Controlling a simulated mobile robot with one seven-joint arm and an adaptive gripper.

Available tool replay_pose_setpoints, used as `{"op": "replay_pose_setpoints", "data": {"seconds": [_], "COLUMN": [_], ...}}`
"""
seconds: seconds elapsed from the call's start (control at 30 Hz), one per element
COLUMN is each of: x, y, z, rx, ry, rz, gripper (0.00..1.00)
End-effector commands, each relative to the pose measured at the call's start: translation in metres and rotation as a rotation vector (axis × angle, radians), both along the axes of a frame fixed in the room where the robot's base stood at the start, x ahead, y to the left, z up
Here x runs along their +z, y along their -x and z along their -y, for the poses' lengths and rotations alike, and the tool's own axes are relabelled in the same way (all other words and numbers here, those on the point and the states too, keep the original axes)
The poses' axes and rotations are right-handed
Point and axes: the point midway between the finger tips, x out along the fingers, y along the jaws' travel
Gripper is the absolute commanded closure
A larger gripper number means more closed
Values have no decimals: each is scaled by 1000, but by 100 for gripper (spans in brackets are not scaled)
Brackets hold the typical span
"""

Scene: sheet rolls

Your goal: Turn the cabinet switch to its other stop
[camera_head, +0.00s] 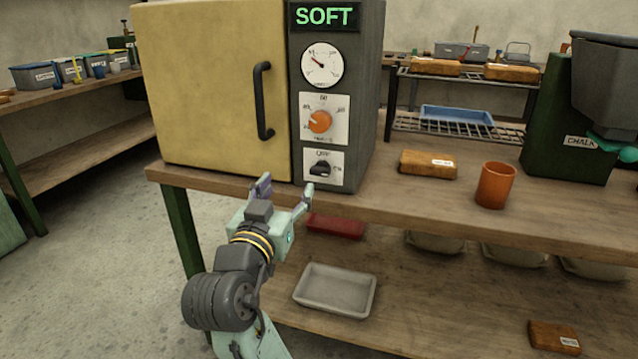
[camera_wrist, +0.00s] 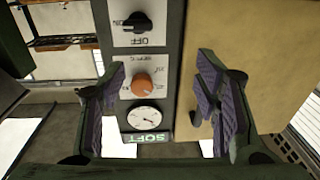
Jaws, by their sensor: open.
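The cabinet switch (camera_head: 322,169) is a small black knob on a white plate, lowest on the grey control panel of the cabinet. My gripper (camera_head: 285,190) is open and empty, low in front of the panel's lower left edge, apart from the switch. In the wrist view its fingers (camera_wrist: 161,80) stand wide apart on either side of the panel.
Above the switch are an orange dial (camera_head: 320,121), a round gauge (camera_head: 321,65) and a SOFT display (camera_head: 325,16). The tan door (camera_head: 215,85) has a black handle (camera_head: 263,100). A wrapped block (camera_head: 428,165) and orange cup (camera_head: 495,185) stand right on the bench (camera_head: 400,205).

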Motion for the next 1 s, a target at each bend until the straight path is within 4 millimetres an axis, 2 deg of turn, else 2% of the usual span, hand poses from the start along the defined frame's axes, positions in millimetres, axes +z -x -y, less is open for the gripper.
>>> {"op": "replay_pose_setpoints", "data": {"seconds": [0.03, 0.13, 0.27, 0.7, 0.83, 1.0], "x": [-8, -14, -13, -13, -13, -14], "y": [0, -2, -14, -88, -98, -103], "z": [13, 24, 30, 52, 56, 56], "rx": [-38, -72, -78, -73, -73, -70], "ry": [-9, -21, -20, -19, -19, -20], "rz": [-22, -44, -45, -44, -45, -44], "gripper": [43, 43, 43, 43, 43, 43]}}
